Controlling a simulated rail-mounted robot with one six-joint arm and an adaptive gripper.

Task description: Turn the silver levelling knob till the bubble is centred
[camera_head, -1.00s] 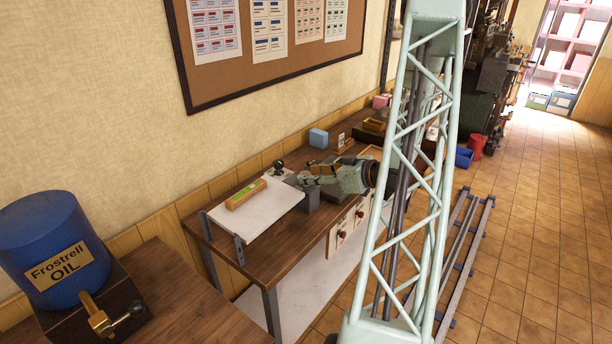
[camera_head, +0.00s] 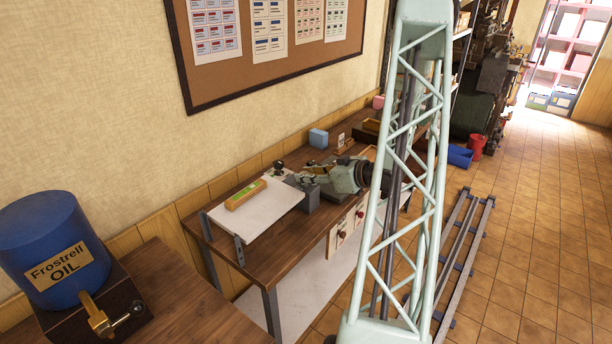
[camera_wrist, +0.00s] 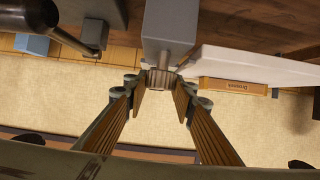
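The silver knob (camera_wrist: 160,80) is a small ridged cylinder below the end of the grey block (camera_wrist: 170,30) in the wrist view. My gripper (camera_wrist: 160,92) is open, with one finger on each side of the knob and a visible gap to both. In the head view my gripper (camera_head: 312,177) is over the grey block (camera_head: 307,196), and the knob cannot be made out. The yellowish spirit level (camera_head: 246,194) lies on the white plate (camera_head: 255,220). Its green vial shows, but the bubble is too small to tell. In the wrist view the level (camera_wrist: 232,86) shows its side.
A lever with a dark ball (camera_head: 279,165) stands behind the block, close to my gripper. A blue box (camera_head: 318,138) is farther back on the wooden bench (camera_head: 240,257). A blue oil drum (camera_head: 52,245) stands on a nearer table.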

